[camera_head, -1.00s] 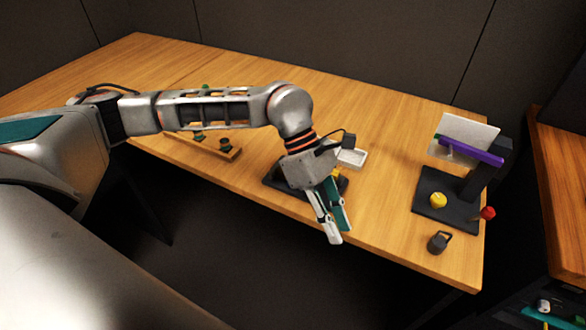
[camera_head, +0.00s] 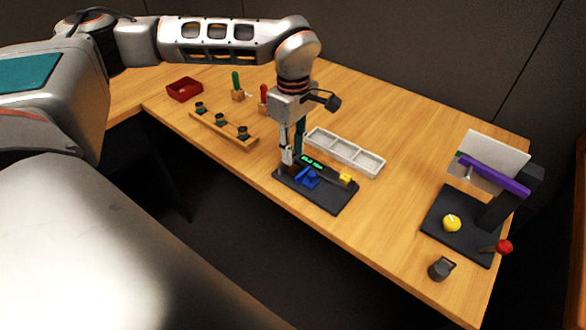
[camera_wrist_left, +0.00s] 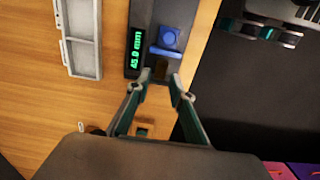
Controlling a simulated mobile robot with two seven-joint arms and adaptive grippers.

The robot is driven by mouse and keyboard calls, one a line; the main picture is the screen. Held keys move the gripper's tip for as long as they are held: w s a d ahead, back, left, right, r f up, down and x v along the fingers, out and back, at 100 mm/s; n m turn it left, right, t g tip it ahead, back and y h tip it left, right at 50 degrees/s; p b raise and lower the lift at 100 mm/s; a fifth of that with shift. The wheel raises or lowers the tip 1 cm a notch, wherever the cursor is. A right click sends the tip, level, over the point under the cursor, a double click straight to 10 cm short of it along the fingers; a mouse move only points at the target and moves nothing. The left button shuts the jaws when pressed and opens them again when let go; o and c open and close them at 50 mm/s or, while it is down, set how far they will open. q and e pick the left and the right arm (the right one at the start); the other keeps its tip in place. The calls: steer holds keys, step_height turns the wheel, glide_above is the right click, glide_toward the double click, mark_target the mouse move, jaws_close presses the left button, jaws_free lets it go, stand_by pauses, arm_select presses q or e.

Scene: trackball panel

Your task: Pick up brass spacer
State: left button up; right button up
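My left gripper (camera_head: 292,160) points down over the left end of the dark gauge panel (camera_head: 325,196). In the left wrist view its fingers (camera_wrist_left: 161,78) are apart, with no object clearly held between them. A small dark brown-gold block (camera_wrist_left: 161,69), possibly the brass spacer, lies on the panel just beyond the fingertips, beside a blue part (camera_wrist_left: 168,38). In the head view, the blue part (camera_head: 308,178) shows, but the fingers hide the block's place. The panel's green display reads 45.0 mm in the wrist view. My right gripper is out of view.
A wooden rack (camera_head: 222,131) stands left, with a red bin (camera_head: 184,88) farther back. A dark stand (camera_head: 459,226) and a dark weight (camera_head: 441,269) are at right.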

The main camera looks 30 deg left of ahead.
mark_target(293, 166)
arm_select(q)
step_height(293, 166, down, 4)
steer(key=shift+s+f, duration=0.1)
steer(key=shift+f, duration=0.15)
steer(key=shift+f+b, duration=0.15)
steer(key=shift+b, duration=0.15)
jaws_close()
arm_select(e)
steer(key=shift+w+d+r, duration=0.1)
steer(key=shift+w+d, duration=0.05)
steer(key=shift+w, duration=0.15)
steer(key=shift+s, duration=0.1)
